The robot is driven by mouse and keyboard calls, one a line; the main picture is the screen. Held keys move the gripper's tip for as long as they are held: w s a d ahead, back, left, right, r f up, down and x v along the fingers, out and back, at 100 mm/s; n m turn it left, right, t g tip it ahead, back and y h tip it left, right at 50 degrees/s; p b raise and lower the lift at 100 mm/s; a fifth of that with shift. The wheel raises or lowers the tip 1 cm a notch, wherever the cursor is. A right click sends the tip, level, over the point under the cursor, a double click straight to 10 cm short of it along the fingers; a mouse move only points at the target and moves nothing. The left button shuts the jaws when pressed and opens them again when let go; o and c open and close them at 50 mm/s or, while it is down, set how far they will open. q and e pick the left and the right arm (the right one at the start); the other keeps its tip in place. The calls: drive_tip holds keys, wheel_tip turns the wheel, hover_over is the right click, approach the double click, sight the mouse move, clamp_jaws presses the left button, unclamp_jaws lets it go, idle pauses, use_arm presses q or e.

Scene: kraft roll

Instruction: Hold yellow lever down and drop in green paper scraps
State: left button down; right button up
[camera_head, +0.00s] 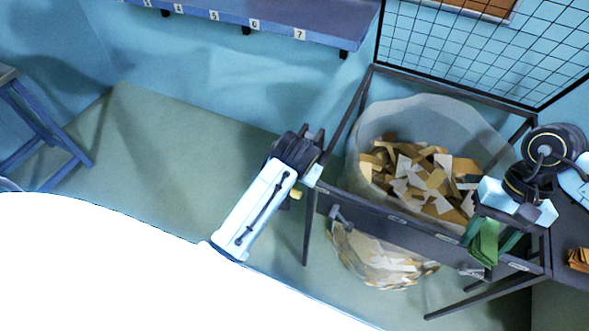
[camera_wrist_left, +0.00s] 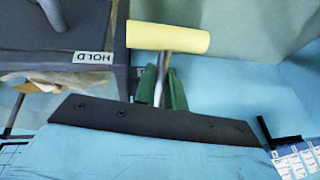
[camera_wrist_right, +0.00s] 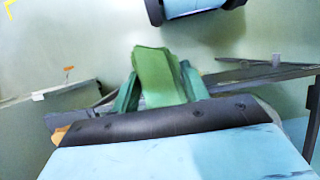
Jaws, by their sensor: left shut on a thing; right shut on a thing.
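The yellow lever (camera_wrist_left: 168,38) shows in the left wrist view as a yellow cylinder on a metal rod; a bit of it shows in the head view (camera_head: 297,194). My left gripper (camera_wrist_left: 160,88) is shut on the lever's rod just below the yellow part. Green paper scraps (camera_head: 485,243) hang from my right gripper (camera_head: 490,232), which is shut on them; they also show in the right wrist view (camera_wrist_right: 158,76). My right gripper is at the front right of the bag's frame, outside the bag opening. The clear bag (camera_head: 365,150) holds brown, white and tan scraps.
A dark metal frame (camera_head: 390,222) surrounds the bag, with a label reading HOLD (camera_wrist_left: 93,57) near the lever. Orange scraps (camera_head: 578,259) lie on a dark surface at the right. A wire grid (camera_head: 470,50) stands behind the bag. A numbered shelf (camera_head: 290,22) is on the wall.

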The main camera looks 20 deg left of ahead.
use_arm(q)
drive_tip(key=shift+s+d+f, duration=0.25)
drive_tip(key=shift+d, duration=0.15)
use_arm(e)
drive_tip(key=s, duration=1.5)
use_arm(q)
drive_tip(key=shift+w+r, duration=0.15)
drive_tip(key=shift+r, duration=1.2)
drive_tip(key=shift+w+r, duration=0.15)
drive_tip(key=shift+r, duration=1.15)
drive_tip(key=c, duration=1.5)
unclamp_jaws()
drive_tip(key=shift+o, duration=0.5)
drive_tip(key=shift+s+a+f, duration=0.1)
drive_tip(key=shift+a, duration=0.1)
drive_tip(key=v, duration=1.2)
use_arm(e)
drive_tip(key=shift+d, duration=0.1)
drive_tip(key=shift+s, duration=0.15)
